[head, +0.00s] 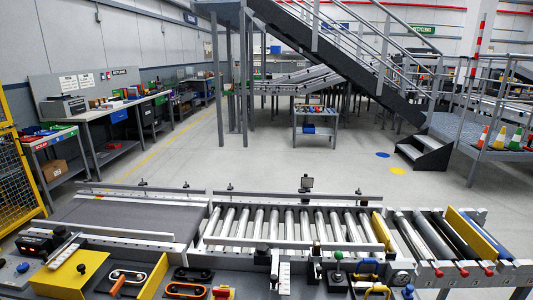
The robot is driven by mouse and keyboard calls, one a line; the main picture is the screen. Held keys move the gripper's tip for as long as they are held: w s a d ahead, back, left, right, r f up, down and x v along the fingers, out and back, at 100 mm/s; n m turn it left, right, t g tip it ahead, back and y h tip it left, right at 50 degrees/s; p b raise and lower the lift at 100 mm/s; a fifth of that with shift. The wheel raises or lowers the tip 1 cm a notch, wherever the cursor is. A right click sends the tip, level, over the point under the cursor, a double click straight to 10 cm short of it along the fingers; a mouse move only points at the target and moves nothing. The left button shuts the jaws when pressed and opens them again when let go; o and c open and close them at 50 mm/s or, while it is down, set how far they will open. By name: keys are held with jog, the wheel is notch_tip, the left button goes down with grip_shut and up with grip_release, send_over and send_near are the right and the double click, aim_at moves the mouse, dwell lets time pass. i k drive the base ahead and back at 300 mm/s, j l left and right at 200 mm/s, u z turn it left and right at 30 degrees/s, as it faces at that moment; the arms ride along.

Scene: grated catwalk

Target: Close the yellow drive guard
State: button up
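Several yellow parts show on the conveyor, and I cannot tell for sure which is the drive guard. A broad yellow plate (72,276) lies at the front left, with a grey-and-yellow bar (63,255) over its upper left edge. A narrow yellow panel (384,231) stands upright across the right end of the silver rollers. A longer yellow panel (477,236) stands at a slant beside the dark rollers at the far right. My gripper is not in view.
Silver rollers (290,226) and a dark belt (130,216) fill the conveyor. Open grey floor (270,165) lies beyond, with stairs (340,50) behind.

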aim_at(66, 282)
jog(key=i+j, duration=0.1)
jog(key=j, duration=0.4)
jog(key=j+u, duration=0.1)
jog(key=j, duration=0.45)
jog(key=i+j, duration=0.15)
jog(key=j, duration=0.35)
jog(key=i+j+u, duration=0.15)
jog(key=j, duration=0.85)
jog(key=i+j+u, duration=0.1)
jog(key=j, duration=0.4)
jog(key=i+j, duration=0.2)
jog(key=j, duration=0.25)
jog(key=i+j+u, duration=0.1)
jog(key=j, duration=0.4)
jog(key=i, duration=0.05)
